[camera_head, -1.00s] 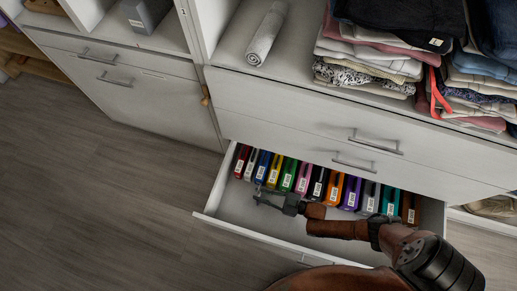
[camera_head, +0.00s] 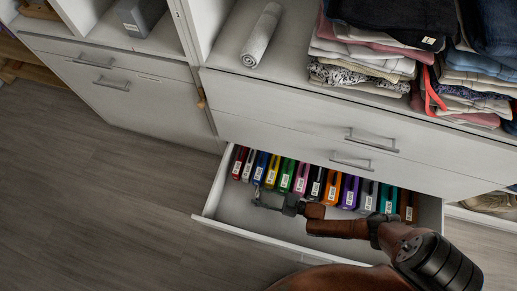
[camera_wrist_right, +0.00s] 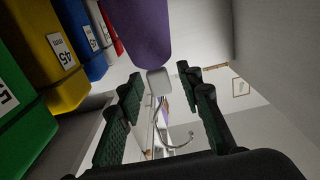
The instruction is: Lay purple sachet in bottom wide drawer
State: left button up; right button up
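The bottom wide drawer (camera_head: 235,234) is pulled open in the head view. My right gripper (camera_head: 262,196) reaches into it from the right and points left, low in front of the row of boxes. In the right wrist view, its green-padded fingers (camera_wrist_right: 165,95) are apart with nothing clearly between them. A purple item, apparently the sachet (camera_wrist_right: 140,28), shows at the top of the wrist view, close to the fingertips and beside the boxes. I cannot tell whether it touches the drawer floor. The sachet is not distinguishable in the head view, perhaps hidden by the gripper. My left gripper is out of view.
Several coloured upright boxes (camera_head: 301,180) line the drawer's back, including a separate purple one (camera_head: 349,192). The shut drawer fronts (camera_head: 290,125) rise behind. Folded clothes (camera_head: 365,60) and a rolled grey cloth (camera_head: 262,35) lie above. The drawer's front floor has free room.

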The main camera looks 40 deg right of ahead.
jog(key=p+v, duration=0.1)
jog(key=v, duration=1)
jog(key=shift+s+d, duration=0.2)
